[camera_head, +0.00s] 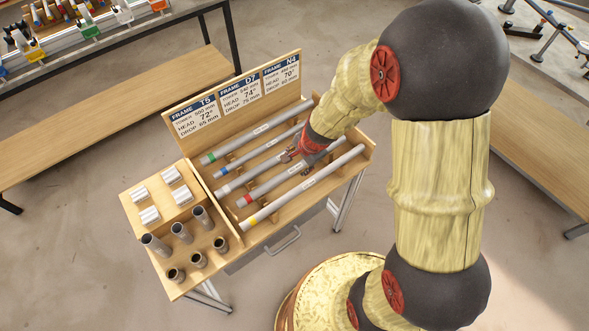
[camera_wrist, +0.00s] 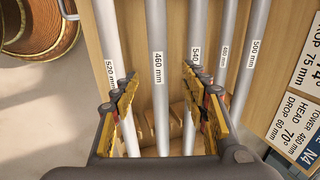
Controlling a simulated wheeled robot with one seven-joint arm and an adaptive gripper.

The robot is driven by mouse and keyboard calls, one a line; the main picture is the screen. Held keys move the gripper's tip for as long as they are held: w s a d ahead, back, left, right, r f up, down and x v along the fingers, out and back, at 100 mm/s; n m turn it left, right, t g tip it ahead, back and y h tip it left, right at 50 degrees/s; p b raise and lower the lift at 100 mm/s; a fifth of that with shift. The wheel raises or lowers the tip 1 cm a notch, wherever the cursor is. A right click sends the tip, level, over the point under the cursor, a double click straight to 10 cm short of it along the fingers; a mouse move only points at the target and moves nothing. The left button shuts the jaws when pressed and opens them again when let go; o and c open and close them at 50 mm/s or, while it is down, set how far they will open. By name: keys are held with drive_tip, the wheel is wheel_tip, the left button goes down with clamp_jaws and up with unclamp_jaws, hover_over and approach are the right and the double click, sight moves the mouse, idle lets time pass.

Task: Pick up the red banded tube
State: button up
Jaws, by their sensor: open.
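The red banded tube (camera_head: 262,189) is a grey tube with a red band at its lower left end. No coloured band shows there. I cannot tell whether the fingers touch any tube.
The green banded tube (camera_head: 235,146) lies at the back of the rack, before the frame placards (camera_head: 240,95). Neighbouring tubes, marked 520 mm (camera_wrist: 110,40) and 540 mm (camera_wrist: 200,30), run close beside the fingers. Short cylinders (camera_head: 182,232) stand in the left tray.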

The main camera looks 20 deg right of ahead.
sight(294, 169)
drive_tip(key=b+x, duration=0.3)
drive_tip(key=x, duration=0.3)
drive_tip(key=shift+a+f, duration=0.1)
drive_tip(key=shift+f, duration=0.2)
drive_tip(key=shift+c, duration=0.9)
clamp_jaws()
drive_tip(key=shift+r, duration=0.1)
